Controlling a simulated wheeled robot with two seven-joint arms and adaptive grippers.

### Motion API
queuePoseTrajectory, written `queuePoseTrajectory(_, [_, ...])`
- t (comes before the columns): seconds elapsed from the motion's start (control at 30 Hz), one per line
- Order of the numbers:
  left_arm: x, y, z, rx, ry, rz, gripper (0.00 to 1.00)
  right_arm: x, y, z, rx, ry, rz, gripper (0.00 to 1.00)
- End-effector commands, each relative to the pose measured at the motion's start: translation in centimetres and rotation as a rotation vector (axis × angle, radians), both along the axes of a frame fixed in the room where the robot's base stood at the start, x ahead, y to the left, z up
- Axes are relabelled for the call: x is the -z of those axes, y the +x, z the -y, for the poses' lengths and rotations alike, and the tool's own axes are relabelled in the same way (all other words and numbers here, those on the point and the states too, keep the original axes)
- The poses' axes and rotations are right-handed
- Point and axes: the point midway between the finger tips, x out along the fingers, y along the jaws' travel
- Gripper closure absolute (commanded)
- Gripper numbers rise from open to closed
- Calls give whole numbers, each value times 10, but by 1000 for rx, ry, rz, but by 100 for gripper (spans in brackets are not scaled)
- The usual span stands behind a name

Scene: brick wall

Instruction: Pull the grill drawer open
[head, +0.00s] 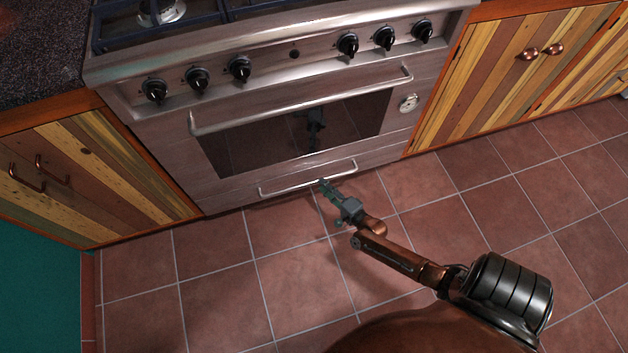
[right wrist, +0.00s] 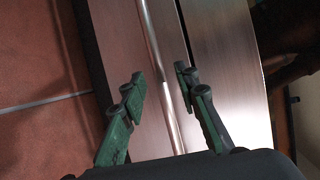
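The grill drawer (head: 230,196) is the low steel front at the bottom of the stove, below the oven door, and it looks closed. Its long bar handle (head: 290,185) also shows in the right wrist view (right wrist: 158,55), running between the fingers. My right gripper (head: 323,184) is at the handle, near its middle. In the right wrist view its green fingers (right wrist: 160,88) are apart, one on each side of the bar, with a gap to it. My left gripper is not in view.
The oven door handle (head: 300,100) runs above the drawer, with black knobs (head: 240,69) higher up. Wooden cabinets stand left (head: 85,165) and right (head: 510,70) of the stove. The tiled floor (head: 215,285) in front is clear apart from my arm.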

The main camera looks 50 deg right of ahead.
Motion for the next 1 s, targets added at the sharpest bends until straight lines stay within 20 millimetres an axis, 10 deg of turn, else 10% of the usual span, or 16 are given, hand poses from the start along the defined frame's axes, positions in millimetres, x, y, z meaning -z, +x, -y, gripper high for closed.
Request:
queuePoseTrajectory(0.7, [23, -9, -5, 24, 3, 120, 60, 11, 46, 7, -1, -2, -3, 71])
queuePoseTrajectory(1.0, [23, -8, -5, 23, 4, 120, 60, 11, 46, 7, -1, -2, -4, 91])
